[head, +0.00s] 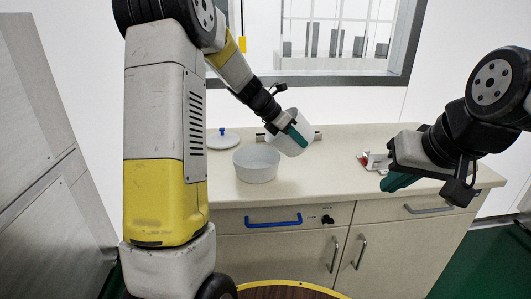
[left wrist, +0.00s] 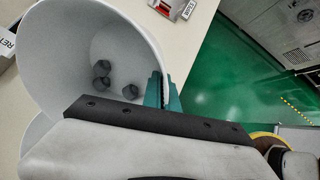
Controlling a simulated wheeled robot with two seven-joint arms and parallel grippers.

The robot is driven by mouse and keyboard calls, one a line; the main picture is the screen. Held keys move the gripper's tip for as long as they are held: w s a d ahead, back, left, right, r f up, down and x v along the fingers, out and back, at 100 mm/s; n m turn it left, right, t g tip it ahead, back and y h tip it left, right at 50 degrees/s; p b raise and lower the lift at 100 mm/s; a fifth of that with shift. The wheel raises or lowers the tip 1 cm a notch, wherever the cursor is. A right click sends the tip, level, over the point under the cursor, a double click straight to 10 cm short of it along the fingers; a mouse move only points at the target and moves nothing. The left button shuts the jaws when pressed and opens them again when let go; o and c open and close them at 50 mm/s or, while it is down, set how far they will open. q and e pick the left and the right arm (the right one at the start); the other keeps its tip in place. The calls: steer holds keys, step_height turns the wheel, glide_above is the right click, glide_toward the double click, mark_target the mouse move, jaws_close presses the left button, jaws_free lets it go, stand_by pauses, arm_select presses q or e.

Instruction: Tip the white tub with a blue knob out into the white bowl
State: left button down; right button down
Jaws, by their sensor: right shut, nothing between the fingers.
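The white tub (head: 291,147) is off the counter and tilted, above and to the right of the white bowl (head: 256,168). My left gripper (head: 297,133) is shut on the tub's wall near the rim. In the left wrist view the tub (left wrist: 60,45) is open, with several grey nut-like pieces (left wrist: 102,78) inside. The green fingers (left wrist: 164,92) pinch its wall. The round white lid with a blue knob (head: 222,140) lies on the counter left of the tub. The bowl stands upright; no pieces show in it. My right gripper (head: 398,182) is shut and empty, above the counter's right front.
The beige counter (head: 330,180) has free room in front of and right of the bowl. A small red and white object (head: 373,160) lies at the right; it also shows in the left wrist view (left wrist: 180,8). A blue drawer handle (head: 273,221) sticks out below. A window is behind.

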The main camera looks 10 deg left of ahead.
mark_target(284, 142)
arm_select(q)
steer(key=shift+s+a+t+h, duration=0.1)
steer(key=shift+a+t+h, duration=0.25)
steer(key=shift+h, duration=0.65)
steer(key=shift+s+a+r+t+h, duration=0.1)
steer(key=shift+a+r+t+h, duration=0.2)
steer(key=shift+r+h, duration=0.45)
stand_by(0.6)
steer(key=shift+s+a+f+t+h, duration=0.1)
steer(key=shift+a+t+h, duration=0.25)
steer(key=shift+h, duration=0.5)
steer(key=shift+a, duration=0.25)
steer(key=shift+s+a+h, duration=0.15)
steer(key=shift+a+h, duration=0.1)
steer(key=shift+h, duration=0.05)
steer(key=shift+a+r, duration=0.1)
steer(key=shift+r, duration=0.1)
steer(key=shift+s+a+r, duration=0.1)
steer(key=shift+a+r, duration=0.05)
steer(key=shift+a, duration=0.15)
steer(key=shift+a, duration=0.1)
steer(key=shift+s+a+r+n+h, duration=0.1)
steer(key=shift+a+r+n+h, duration=0.05)
steer(key=shift+a+n+h, duration=0.2)
